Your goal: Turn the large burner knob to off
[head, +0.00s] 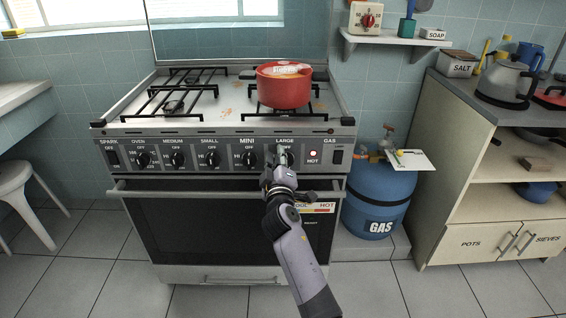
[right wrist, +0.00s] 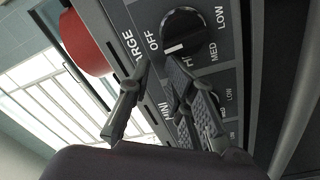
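The large burner knob (right wrist: 190,32) is black and round, on the grey stove panel beneath its partly hidden LARGE label. Its white mark lies on the side between OFF and HI; I cannot tell the exact setting. In the head view my right gripper (head: 281,170) is in front of this knob and partly hides it. In the right wrist view the right gripper (right wrist: 158,65) has its two fingers apart, with nothing between them. The fingertips are close to the knob's OFF and HI side; contact cannot be told. My left gripper is not in view.
A red pot (head: 284,88) stands on the stove's (head: 230,112) right rear area. Other knobs, including the mini knob (head: 248,159), line the panel to the left. A blue gas cylinder (head: 378,200) stands right of the stove.

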